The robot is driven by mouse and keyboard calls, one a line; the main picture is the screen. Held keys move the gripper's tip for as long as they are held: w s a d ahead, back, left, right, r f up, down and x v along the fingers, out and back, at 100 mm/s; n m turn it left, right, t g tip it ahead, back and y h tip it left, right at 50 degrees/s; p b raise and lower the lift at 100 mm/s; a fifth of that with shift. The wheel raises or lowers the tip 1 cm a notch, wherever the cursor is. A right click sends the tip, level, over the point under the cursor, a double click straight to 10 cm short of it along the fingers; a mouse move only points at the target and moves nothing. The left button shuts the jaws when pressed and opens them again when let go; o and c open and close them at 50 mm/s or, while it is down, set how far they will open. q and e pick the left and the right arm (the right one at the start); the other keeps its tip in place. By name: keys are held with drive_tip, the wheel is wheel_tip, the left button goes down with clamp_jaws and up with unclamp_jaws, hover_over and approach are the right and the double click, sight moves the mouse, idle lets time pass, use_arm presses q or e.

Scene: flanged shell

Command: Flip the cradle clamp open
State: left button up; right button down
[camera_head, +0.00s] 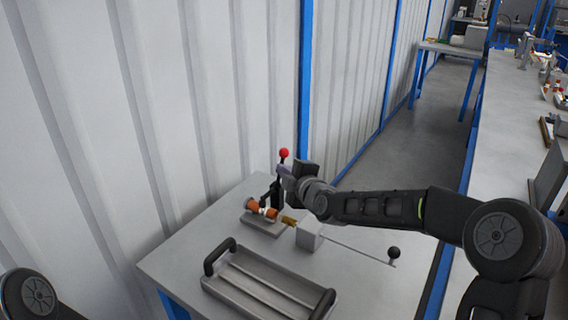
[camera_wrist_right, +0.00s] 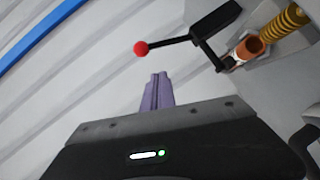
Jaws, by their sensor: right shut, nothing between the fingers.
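The cradle clamp's dark lever ends in a red ball knob (camera_head: 284,153). In the head view the lever stands roughly upright above the cradle (camera_head: 264,226) on the table. In the right wrist view the red knob (camera_wrist_right: 141,48) and black lever arm (camera_wrist_right: 205,40) show ahead of the fingers. An orange-brown cylindrical part (camera_head: 252,206) sits at the cradle; it also shows in the right wrist view (camera_wrist_right: 249,48). My right gripper (camera_head: 284,170) is shut and empty, close to the lever just below the knob; in the wrist view its purple fingertips (camera_wrist_right: 158,80) are apart from the knob. My left gripper is out of view.
A grey tray (camera_head: 262,292) with black handles lies at the table's front. A block (camera_head: 309,233) with a rod and black ball (camera_head: 394,253) is to the right. A corrugated wall (camera_head: 150,110) rises behind the table (camera_head: 190,255). A long bench runs along the right.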

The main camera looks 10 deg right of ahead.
drive_tip(key=w+d+f, duration=0.1)
drive_tip(key=w+f, duration=0.1)
drive_tip(key=w, duration=0.3)
drive_tip(key=shift+w+d+p, duration=0.15)
drive_tip(key=shift+w+p, duration=0.25)
